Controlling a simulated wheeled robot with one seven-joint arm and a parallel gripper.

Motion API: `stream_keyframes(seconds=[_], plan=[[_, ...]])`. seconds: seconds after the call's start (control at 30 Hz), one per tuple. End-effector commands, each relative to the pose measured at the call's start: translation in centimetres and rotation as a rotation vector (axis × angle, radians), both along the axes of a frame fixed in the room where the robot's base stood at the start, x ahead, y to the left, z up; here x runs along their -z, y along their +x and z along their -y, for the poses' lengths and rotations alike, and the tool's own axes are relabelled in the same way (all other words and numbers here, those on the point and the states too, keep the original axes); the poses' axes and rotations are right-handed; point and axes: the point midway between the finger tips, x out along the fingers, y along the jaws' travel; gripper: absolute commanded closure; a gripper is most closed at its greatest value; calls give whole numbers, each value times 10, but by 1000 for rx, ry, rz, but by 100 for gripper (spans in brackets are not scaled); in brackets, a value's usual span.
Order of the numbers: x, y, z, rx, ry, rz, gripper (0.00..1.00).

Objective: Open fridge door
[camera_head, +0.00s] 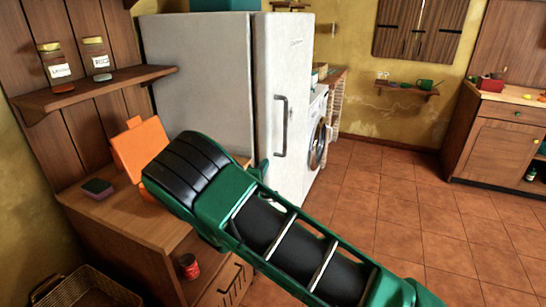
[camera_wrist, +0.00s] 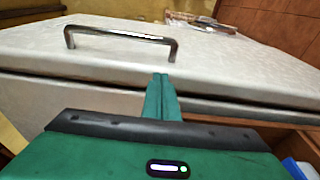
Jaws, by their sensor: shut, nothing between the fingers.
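The white fridge (camera_head: 200,70) stands at the back, left of centre in the head view. Its door (camera_head: 298,60) faces right and looks closed or nearly so; a dark seam runs between door and body. The metal door handle (camera_head: 281,125) is upright near the door's left edge; it also shows in the wrist view (camera_wrist: 120,33). My green gripper (camera_head: 262,178) is partly behind my arm, in front of the fridge. In the wrist view its fingers (camera_wrist: 161,82) are together and empty, over the seam, apart from the handle. I cannot tell whether they touch the fridge.
A wooden counter (camera_head: 150,218) with an orange board (camera_head: 140,147) stands left of and below my arm. A shelf with jars (camera_head: 90,92) is on the left wall. A washing machine (camera_head: 318,130) stands beyond the fridge. The tiled floor (camera_head: 400,195) to the right is clear.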

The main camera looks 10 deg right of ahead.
Motion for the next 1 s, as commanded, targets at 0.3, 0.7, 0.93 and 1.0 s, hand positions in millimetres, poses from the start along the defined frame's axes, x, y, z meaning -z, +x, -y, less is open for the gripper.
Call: stream_keyframes(seconds=[0.3, 0.7, 0.93, 1.0], plan=[[0, 42, 60, 45, 1, 1, 100], [0, 86, 87, 48, 1, 0, 100], [0, 89, 89, 48, 2, -1, 100], [0, 89, 89, 48, 2, -1, 100]])
